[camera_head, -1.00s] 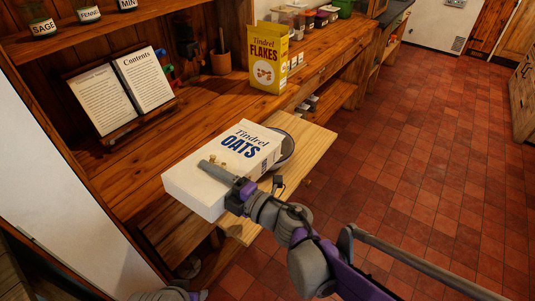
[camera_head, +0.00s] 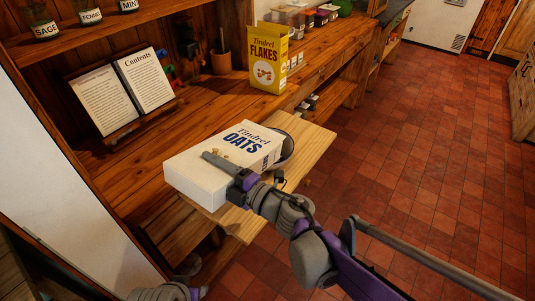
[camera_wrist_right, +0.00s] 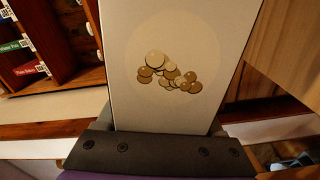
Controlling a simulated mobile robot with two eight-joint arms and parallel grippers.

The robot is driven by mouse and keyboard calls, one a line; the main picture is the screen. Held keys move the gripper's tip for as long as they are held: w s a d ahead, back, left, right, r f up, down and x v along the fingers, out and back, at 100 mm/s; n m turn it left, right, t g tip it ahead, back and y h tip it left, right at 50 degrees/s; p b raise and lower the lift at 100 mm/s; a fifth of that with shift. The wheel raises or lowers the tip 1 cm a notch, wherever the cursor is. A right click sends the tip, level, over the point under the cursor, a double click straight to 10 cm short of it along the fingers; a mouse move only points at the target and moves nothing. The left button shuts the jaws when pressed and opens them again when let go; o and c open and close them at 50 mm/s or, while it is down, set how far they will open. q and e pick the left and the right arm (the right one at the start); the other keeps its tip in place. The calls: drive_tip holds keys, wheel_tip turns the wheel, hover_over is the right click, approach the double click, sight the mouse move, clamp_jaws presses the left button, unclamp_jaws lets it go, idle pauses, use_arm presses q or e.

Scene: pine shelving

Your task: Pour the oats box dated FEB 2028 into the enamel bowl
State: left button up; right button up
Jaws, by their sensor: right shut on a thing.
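A white box labelled Tindrel OATS (camera_head: 190,178) lies tipped nearly flat, its top end toward the enamel bowl (camera_head: 288,147). My right gripper (camera_head: 222,167) is shut on the box, with one finger across its printed face. The right wrist view shows the box's face (camera_wrist_right: 170,30) and its picture of oats close up between the jaws. Most of the bowl is hidden behind the box; only its dark inside and right rim show. I see no oats falling, and no date is readable. My left gripper is not recognisable; only a grey and purple part of me shows at the bottom edge.
The bowl stands on a pale pull-out board (camera_head: 310,146). A yellow Tindrel FLAKES box (camera_head: 268,60) stands upright on the counter behind. An open book on a stand (camera_head: 122,92) is at the left, with a brown pot (camera_head: 221,62) nearby. The tiled floor at right is clear.

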drive_tip(key=shift+w+d+r+m+p, duration=0.15)
drive_tip(key=shift+r+m+p, duration=0.1)
drive_tip(key=shift+r, duration=0.15)
drive_tip(key=shift+w+d+r+m+p, duration=0.1)
drive_tip(key=shift+w+r+m+p, duration=0.05)
drive_tip(key=shift+r+m+p, duration=0.15)
drive_tip(key=shift+a, duration=0.1)
idle(1.0)
drive_tip(key=shift+s+a+f+n+b, duration=0.15)
drive_tip(key=shift+f+n+b, duration=0.15)
drive_tip(key=shift+f+b, duration=0.2)
drive_tip(key=shift+s+a+f+n+b, duration=0.15)
drive_tip(key=shift+f+n+b, duration=0.15)
drive_tip(key=shift+f, duration=0.25)
drive_tip(key=shift+s+f+n+b, duration=0.25)
drive_tip(key=shift+f+n+b, duration=0.05)
drive_tip(key=shift+f+n, duration=0.2)
